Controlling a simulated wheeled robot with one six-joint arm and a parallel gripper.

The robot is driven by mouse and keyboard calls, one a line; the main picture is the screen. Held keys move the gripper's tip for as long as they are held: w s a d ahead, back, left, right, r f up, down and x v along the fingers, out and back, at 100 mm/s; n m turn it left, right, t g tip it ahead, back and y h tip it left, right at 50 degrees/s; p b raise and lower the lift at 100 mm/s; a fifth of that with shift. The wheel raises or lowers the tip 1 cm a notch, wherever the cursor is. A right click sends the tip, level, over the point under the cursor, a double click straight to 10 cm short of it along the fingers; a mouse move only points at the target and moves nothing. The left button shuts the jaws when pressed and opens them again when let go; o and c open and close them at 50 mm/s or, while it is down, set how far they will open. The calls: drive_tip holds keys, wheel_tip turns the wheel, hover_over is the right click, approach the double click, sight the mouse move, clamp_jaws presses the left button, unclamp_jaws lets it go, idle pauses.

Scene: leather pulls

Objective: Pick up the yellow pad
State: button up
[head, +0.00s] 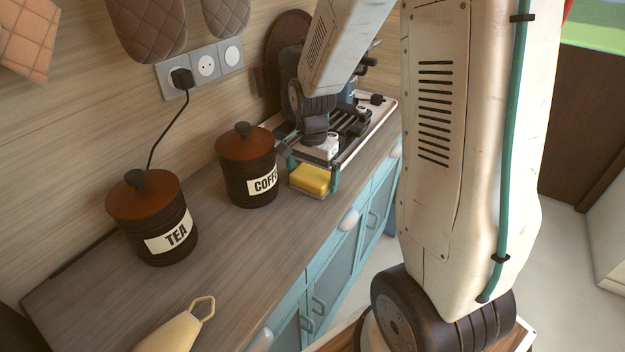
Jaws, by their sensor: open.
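The yellow pad (309,180) is a sponge-like block with a paler underside. It lies on the wooden counter, right of the COFFEE canister. My gripper (312,176) reaches down over it, open, with one teal finger at the pad's left and the other at its right end. Whether the fingers touch the pad I cannot tell. The far side of the pad is partly hidden by the gripper.
The COFFEE canister (247,166) stands close left of my gripper, the TEA canister (153,218) farther left. A cream object with a loop (176,330) lies in front. The counter (255,240) between is clear.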

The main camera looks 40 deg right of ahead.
drive_tip(key=c, duration=0.7)
drive_tip(key=shift+r, duration=0.1)
